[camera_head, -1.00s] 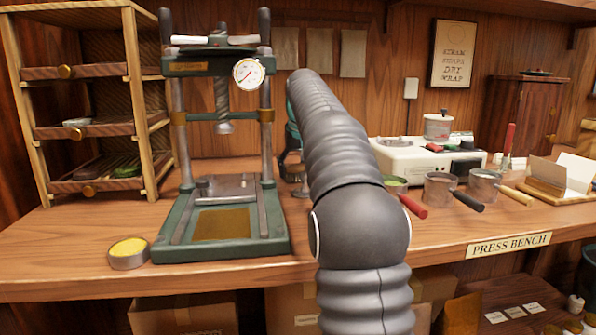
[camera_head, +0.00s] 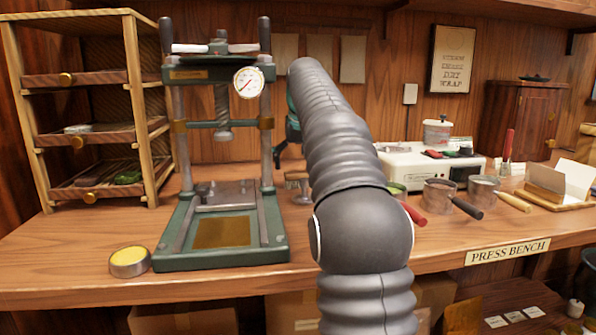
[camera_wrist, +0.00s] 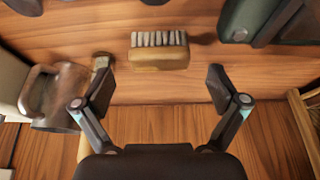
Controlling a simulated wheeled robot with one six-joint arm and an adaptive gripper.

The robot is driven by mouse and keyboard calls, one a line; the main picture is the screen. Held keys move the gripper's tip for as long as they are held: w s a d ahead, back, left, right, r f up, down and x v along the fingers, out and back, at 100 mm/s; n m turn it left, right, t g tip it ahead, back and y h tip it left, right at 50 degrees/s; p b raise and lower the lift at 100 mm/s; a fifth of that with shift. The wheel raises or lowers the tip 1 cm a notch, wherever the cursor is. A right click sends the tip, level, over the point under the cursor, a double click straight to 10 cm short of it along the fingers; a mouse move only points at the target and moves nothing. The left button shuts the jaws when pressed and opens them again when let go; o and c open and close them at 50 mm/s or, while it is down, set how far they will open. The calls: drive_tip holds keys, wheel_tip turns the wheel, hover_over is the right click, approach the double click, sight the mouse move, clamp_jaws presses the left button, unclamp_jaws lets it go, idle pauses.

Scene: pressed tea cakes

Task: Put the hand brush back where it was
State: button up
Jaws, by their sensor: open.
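The hand brush (camera_wrist: 159,58) has a pale wooden block and a row of grey bristles. In the wrist view it is on the wooden bench, beyond the fingertips and between their lines. My gripper (camera_wrist: 160,86) is open and empty, with clear space between its fingers and the brush.
The green press (camera_head: 222,225) stands left of the brush. A metal cup (camera_wrist: 52,98) lies at the left in the wrist view. A white-topped appliance (camera_head: 410,170) and several handled cups (camera_head: 438,193) stand right of my arm. The bench front is mostly clear.

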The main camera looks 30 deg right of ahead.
drive_tip(key=p+v, duration=0.1)
drive_tip(key=v, duration=0.7)
